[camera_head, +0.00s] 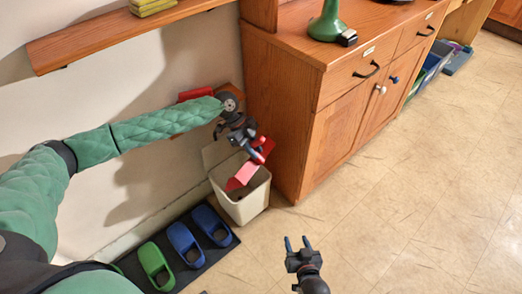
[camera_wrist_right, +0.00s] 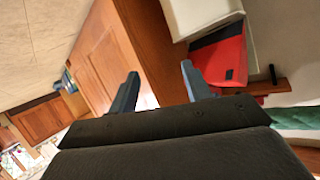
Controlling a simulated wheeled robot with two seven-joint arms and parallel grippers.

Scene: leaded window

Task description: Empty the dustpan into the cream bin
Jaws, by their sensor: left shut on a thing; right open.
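The cream bin (camera_head: 240,207) stands on the floor against the cabinet's left side, with a pale panel like a raised lid at its back. The red dustpan (camera_head: 241,178) is tilted down over the bin's mouth. My left gripper (camera_head: 259,155) is above the bin, shut on the dustpan. Whether anything lies in the dustpan or bin is too small to tell. My right gripper (camera_head: 296,243) is open and empty over the floor, right of and nearer than the bin. Its two fingers (camera_wrist_right: 160,90) frame the right wrist view, where a red surface (camera_wrist_right: 222,58) shows beyond them.
A wooden cabinet (camera_head: 310,140) stands right of the bin. A dark mat with green and blue slippers (camera_head: 185,244) lies left of it. A red item (camera_head: 195,93) rests on a low wall shelf behind my left arm. Floor at right (camera_head: 410,200) is clear.

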